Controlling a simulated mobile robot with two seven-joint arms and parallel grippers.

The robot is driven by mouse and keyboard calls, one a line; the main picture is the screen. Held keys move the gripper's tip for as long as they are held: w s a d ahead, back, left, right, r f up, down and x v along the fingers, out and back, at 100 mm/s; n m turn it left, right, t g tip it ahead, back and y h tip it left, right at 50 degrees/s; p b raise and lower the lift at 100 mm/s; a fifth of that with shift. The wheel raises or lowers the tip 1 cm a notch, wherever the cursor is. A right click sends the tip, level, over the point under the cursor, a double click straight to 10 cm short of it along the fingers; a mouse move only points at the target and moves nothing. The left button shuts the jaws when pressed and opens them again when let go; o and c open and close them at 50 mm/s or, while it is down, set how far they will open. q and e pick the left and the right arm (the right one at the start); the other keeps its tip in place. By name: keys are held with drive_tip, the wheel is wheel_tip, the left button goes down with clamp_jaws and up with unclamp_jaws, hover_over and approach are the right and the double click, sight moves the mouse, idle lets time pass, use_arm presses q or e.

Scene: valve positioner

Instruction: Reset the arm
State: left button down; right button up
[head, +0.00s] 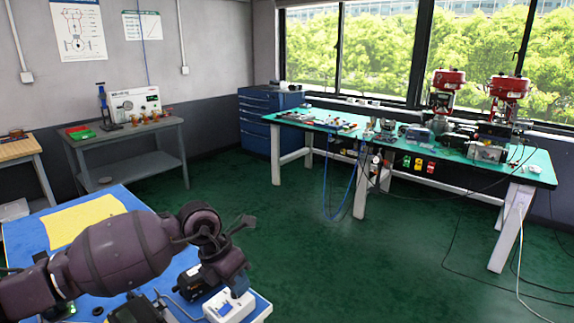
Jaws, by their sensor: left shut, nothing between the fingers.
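My left arm reaches in from the lower left over a blue-topped table (28,236). My left gripper (239,287) points down near the table's right front corner, shut and empty. Its tip shows just over a white and blue box (226,309); I cannot tell whether they touch. A black device (190,283) stands left of the gripper, partly hidden by my arm. My right gripper is not in view.
A yellow sheet (84,219) lies on the blue table. Behind are a grey bench (120,142), a blue drawer cabinet (257,118) and a long green-topped workbench (537,171) with red-topped machines (449,80). Green floor (330,270) right of the table is mostly clear; cables lie farther right.

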use_arm(q)
drive_tip(key=s+d+r+n+t+h, duration=0.3)
drive_tip(key=s+d+r+n+h, duration=0.4)
drive_tip(key=d+h, duration=0.5)
drive_tip(key=a+f+n+t+y, duration=0.2)
drive_tip(key=a+n+t+y, duration=1.2)
drive_tip(key=n, duration=1.1)
drive_tip(key=s+a+f+n+g+y, duration=0.2)
drive_tip(key=s+a+f+n+y, duration=0.25)
drive_tip(key=a+f+n, duration=0.45)
drive_tip(key=s+a+f+n+g, duration=0.1)
drive_tip(key=s+a+f+g, duration=0.2)
drive_tip(key=s, duration=0.4)
drive_tip(key=s+f+n+g+h, duration=0.1)
drive_tip(key=s+f+g, duration=0.2)
drive_tip(key=s+g, duration=0.3)
drive_tip(key=s+a+f+n+g, duration=0.1)
drive_tip(key=s+a+f+g, duration=0.15)
drive_tip(key=s, duration=0.55)
drive_tip(key=w+d+f+m+t, duration=0.1)
drive_tip(key=w+f+t, duration=0.5)
drive_tip(key=f, duration=0.5)
drive_tip(key=shift+w+f+t+h, duration=0.15)
drive_tip(key=shift+w+t+h, duration=0.3)
drive_tip(key=shift+t, duration=0.4)
